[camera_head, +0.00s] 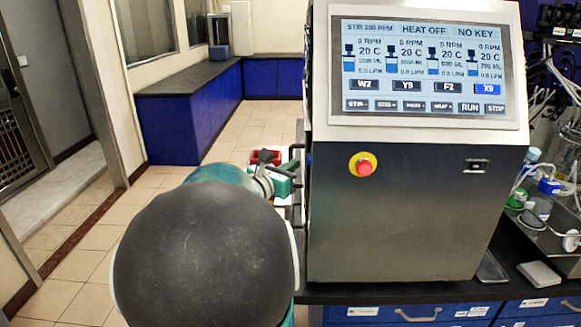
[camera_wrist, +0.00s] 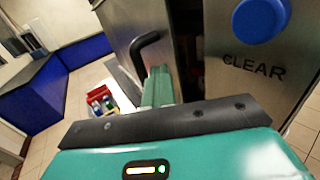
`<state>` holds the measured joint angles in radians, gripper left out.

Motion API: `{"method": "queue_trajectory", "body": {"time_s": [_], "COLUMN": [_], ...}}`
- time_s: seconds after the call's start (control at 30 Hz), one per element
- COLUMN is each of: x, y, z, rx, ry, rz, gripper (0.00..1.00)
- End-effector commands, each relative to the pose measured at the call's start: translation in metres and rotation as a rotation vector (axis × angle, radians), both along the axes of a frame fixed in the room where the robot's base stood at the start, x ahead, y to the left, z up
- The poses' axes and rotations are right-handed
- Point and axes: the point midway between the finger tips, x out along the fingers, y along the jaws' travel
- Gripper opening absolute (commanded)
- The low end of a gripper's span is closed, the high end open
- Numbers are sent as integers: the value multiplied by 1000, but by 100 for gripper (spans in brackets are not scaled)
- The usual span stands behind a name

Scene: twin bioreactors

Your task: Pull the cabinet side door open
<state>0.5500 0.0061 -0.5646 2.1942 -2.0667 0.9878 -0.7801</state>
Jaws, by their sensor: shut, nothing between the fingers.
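The steel cabinet (camera_head: 410,215) stands at centre right in the head view, with a screen on its sloped front. Its side door (camera_wrist: 122,22) shows in the wrist view as a steel panel with a black bar handle (camera_wrist: 146,44). A dark gap lies between the door's edge and the cabinet front, so the door looks ajar. My gripper (camera_wrist: 158,84) is shut and empty, its teal fingers by the door edge, just right of the handle. Contact cannot be told. In the head view my arm hides much of the gripper and the cabinet's left side.
A blue button (camera_wrist: 262,18) marked CLEAR sits on the cabinet face. A red crate (camera_wrist: 97,100) with bottles stands beyond the door. Blue drawers (camera_head: 400,314) lie under the cabinet; tubing and glassware crowd the right. The tiled floor (camera_head: 240,130) at left is clear.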

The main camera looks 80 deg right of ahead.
Motion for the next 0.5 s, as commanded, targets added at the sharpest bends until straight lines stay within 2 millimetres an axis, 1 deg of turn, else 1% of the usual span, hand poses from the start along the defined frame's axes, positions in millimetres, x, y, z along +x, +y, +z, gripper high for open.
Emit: {"method": "queue_trajectory", "body": {"time_s": [0.2,0.23,0.3,0.5], "x": [0,0,0,0], "y": [0,0,0,0], "z": [0,0,0,0], "rx": [0,0,0,0], "ry": [0,0,0,0], "rz": [0,0,0,0], "gripper": [0,4,17,17]}}
